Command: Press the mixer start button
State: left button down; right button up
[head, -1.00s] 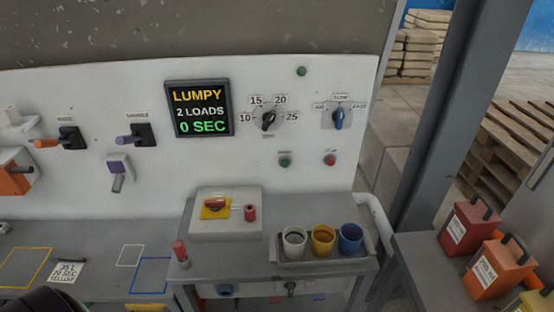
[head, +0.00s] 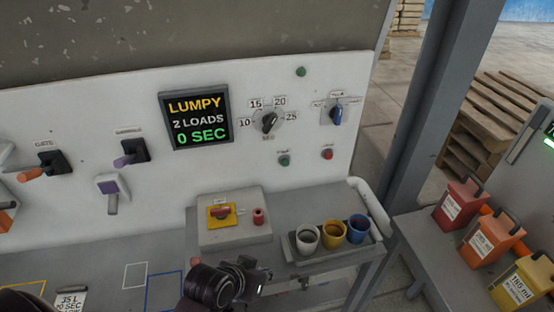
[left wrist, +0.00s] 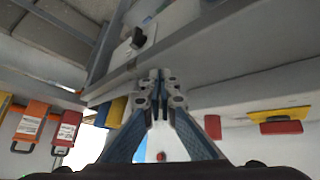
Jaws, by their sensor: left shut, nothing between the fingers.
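The green start button (head: 284,160) is on the white panel, below the seconds dial and left of a red button (head: 327,153). The small label above it is too blurred to read. My left gripper (head: 262,277) is low at the front of the bench in the head view, well below the green button and apart from the panel. In the left wrist view its fingers (left wrist: 160,88) are together and empty. A small red button (left wrist: 161,155) shows between the finger links there; I cannot make out the green button in that view. My right gripper is out of view.
The display (head: 197,121) reads LUMPY, 2 LOADS, 0 SEC. A grey box (head: 235,233) with a red-and-yellow switch and a tray (head: 335,252) with three cups stand below the panel. Coloured containers (head: 495,240) stand at the right. The space before the buttons is clear.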

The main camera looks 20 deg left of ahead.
aim_at(285, 162)
pick_arm(q)
jog(key=w+r+t, duration=0.1)
jog(key=w+r, duration=0.1)
jog(key=w, duration=0.3)
jog(key=w+r+n+t, duration=0.1)
jog(key=w+r+t, duration=0.1)
jog(key=w, duration=0.2)
jog(key=w+r+n+t+h, duration=0.1)
jog(key=w+r, duration=0.1)
jog(key=w, duration=0.3)
jog(key=shift+w+d, duration=0.35)
jog(key=w+r+n+t, duration=0.2)
jog(key=w+r+t, duration=0.1)
jog(key=w, duration=0.3)
jog(key=shift+w+a+r+n+y, duration=0.2)
jog(key=shift+a+r+n+y, duration=0.1)
jog(key=shift+r+y, duration=0.1)
jog(key=w+a+b, duration=0.4)
jog(key=w+a, duration=0.1)
jog(key=w, duration=0.2)
jog(key=shift+w, duration=0.15)
